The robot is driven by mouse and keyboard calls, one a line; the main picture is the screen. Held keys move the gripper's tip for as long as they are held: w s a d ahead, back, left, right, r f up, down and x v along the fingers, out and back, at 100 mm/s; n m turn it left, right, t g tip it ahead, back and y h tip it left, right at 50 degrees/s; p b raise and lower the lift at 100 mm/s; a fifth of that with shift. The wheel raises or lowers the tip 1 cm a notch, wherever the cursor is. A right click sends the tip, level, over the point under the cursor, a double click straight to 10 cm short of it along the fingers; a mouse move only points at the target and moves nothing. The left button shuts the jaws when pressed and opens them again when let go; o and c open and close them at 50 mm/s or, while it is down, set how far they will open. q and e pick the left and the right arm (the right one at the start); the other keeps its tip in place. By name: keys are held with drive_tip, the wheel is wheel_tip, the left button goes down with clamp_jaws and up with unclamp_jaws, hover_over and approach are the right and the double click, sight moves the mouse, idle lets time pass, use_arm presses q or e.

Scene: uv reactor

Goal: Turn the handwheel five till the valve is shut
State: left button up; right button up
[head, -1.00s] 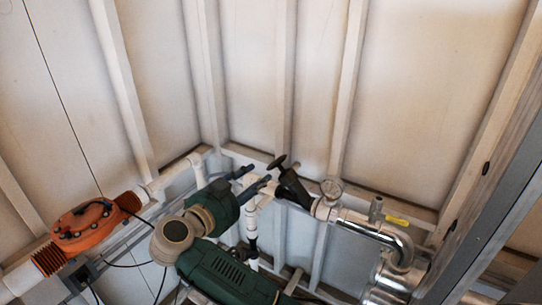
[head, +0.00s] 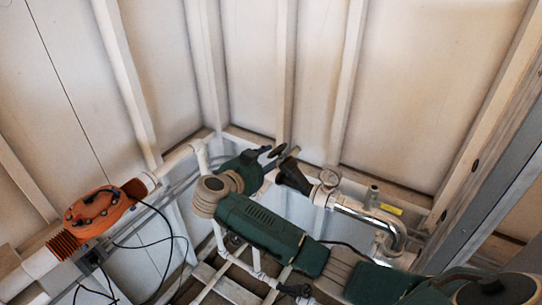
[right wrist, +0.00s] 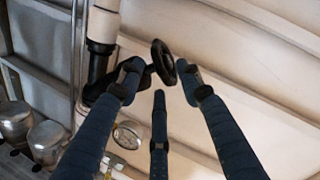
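The black handwheel (head: 277,151) sits on its stem above a dark valve body (head: 292,175) on the pipework in the head view. In the right wrist view the handwheel (right wrist: 163,62) shows tilted, just past the fingertips. My right gripper (right wrist: 161,80) has three dark blue fingers spread apart, with the wheel framed between the tips of the two outer ones. I cannot tell whether any finger touches it. In the head view my right gripper (head: 262,162) reaches to the wheel's left, its fingers mostly hidden. My left gripper is not in view.
An orange unit (head: 97,211) with black cables is at left. Framed walls (head: 255,70) close off the corner behind.

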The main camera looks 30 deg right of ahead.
drive_tip(key=shift+c, duration=0.2)
clamp_jaws()
drive_tip(key=shift+w+a+f+m+g+h+b, duration=0.15)
drive_tip(key=shift+f+m+g+h+b, duration=0.25)
drive_tip(key=shift+b, duration=0.35)
drive_tip(key=m+g+h+b, duration=0.2)
drive_tip(key=b, duration=0.6)
drive_tip(key=w+f+m+g+h+b, duration=0.1)
drive_tip(key=m+g+h+b, duration=0.1)
drive_tip(key=b, duration=0.6)
drive_tip(key=w+f+m+g+h+b, duration=0.1)
drive_tip(key=m+g+h+b, duration=0.1)
drive_tip(key=b, duration=0.6)
drive_tip(key=shift+a+h, duration=0.4)
